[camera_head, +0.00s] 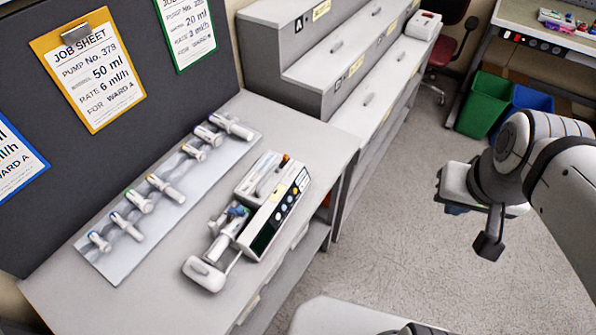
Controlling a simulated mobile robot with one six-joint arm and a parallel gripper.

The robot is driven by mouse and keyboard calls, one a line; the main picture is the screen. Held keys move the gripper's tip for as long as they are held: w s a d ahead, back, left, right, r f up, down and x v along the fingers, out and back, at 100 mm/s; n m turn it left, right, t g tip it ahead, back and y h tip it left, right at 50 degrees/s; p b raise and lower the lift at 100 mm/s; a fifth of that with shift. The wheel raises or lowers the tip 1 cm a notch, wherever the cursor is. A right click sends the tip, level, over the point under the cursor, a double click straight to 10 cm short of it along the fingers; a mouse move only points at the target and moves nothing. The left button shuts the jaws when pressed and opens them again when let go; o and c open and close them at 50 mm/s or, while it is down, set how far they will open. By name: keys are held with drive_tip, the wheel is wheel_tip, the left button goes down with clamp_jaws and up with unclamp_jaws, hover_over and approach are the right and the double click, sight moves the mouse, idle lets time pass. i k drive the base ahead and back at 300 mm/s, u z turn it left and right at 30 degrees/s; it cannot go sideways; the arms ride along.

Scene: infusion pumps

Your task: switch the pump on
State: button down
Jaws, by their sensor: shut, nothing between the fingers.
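The pump (290,218) is a white box standing on the grey bench. Its dark front panel faces right and carries several coloured buttons; the display area (262,238) looks dark. An orange-and-dark part shows at its far top end. A syringe (228,236) lies along its left side, with a white pusher block (205,273) at the near end. My gripper (489,244) is at the right, over open floor beyond the bench edge, well apart from the pump. It is shut and empty; its fingertips are small and hard to make out.
A pale tray (118,265) with several syringes lies on the bench (85,310) left of the pump. Job sheets (93,72) hang on the dark board behind. Grey drawer units (290,75) stand beyond. Green (483,105) and blue bins stand at the upper right. Floor between bench and arm is clear.

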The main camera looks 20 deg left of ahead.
sight(267, 185)
drive_tip(key=z, duration=0.05)
drive_tip(key=k, duration=1.1)
drive_tip(key=z, duration=0.3)
